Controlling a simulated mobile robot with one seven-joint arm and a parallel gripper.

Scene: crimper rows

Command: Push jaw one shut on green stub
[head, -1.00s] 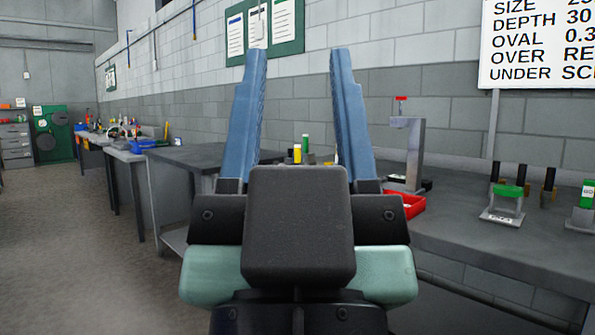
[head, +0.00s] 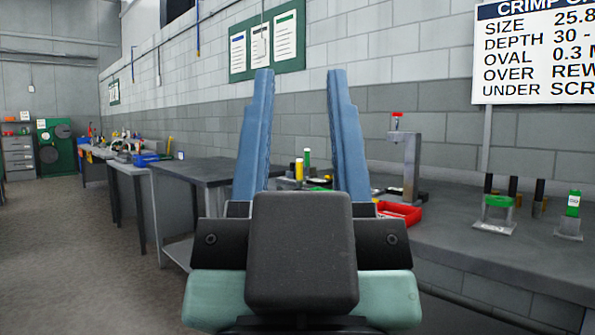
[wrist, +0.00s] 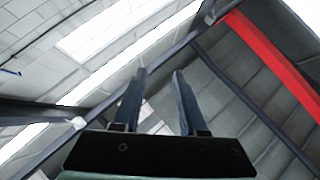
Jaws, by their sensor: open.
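My gripper (head: 300,76) is open and empty, with two blue fingers pointing up and away in the head view. The wrist view also shows the gripper (wrist: 160,75) with nothing between its fingers. Behind and between the fingers, a slim green upright piece (head: 307,158) stands on the bench beside a yellow one (head: 299,169). The green piece may be the green stub. Small parts around their feet are partly hidden by my right finger. I cannot make out which part is jaw one. The gripper appears well in front of these pieces, touching nothing.
A grey bench (head: 470,245) runs along the wall at right. It holds a red tray (head: 401,213), a grey post stand (head: 411,165), a green-topped stand (head: 497,208), a green block on a base (head: 572,205) and dark upright posts. The floor (head: 70,240) at left is clear.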

